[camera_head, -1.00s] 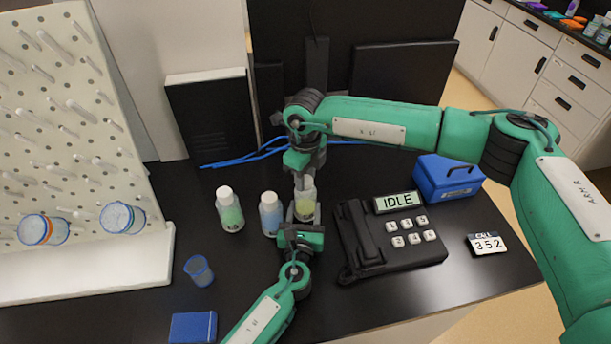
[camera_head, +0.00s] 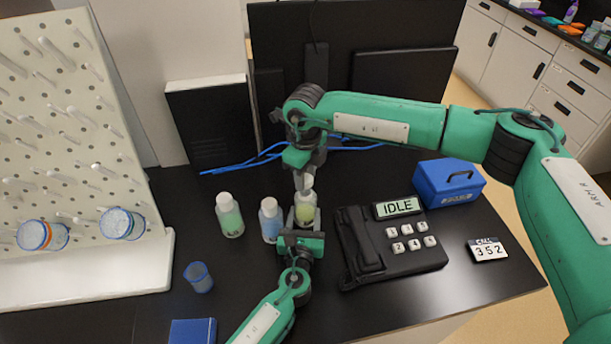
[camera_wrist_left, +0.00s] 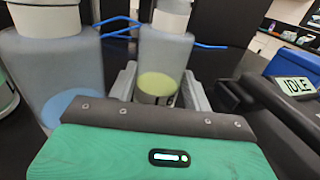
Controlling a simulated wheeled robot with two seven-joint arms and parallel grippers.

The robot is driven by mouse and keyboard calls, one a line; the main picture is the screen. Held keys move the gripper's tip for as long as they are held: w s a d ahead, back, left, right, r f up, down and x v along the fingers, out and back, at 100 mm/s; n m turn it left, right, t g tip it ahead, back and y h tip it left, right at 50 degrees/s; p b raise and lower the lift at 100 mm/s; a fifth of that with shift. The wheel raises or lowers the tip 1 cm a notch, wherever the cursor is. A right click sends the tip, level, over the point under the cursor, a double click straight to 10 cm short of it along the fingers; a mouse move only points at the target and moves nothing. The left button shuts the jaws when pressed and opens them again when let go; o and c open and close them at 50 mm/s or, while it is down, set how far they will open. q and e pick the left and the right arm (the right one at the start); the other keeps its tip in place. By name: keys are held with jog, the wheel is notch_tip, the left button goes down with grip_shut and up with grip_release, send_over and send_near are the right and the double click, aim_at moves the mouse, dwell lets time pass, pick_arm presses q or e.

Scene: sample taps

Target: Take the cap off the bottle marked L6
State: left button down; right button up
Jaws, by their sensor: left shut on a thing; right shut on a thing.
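Three white-capped bottles stand in a row on the black bench: one with green liquid (camera_head: 229,217), one with blue liquid (camera_head: 270,221) and one with yellow-green liquid (camera_head: 305,213). My right gripper (camera_head: 304,183) points down from above and is shut on this bottle's white cap (camera_head: 307,195). The cap appears to be at the bottle's neck; a gap cannot be made out.
A black phone-like device (camera_head: 390,245) reading IDLE stands close on the right, with a blue box (camera_head: 449,184) behind it. A blue cup (camera_head: 198,277) and a blue block (camera_head: 193,331) are front left. A white peg rack (camera_head: 70,150) stands at the left.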

notch_tip(320, 180, up, 4)
jog(key=shift+f, duration=0.25)
pick_arm(q)
jog(key=c, duration=0.6)
grip_release()
jog(key=shift+o, duration=0.2)
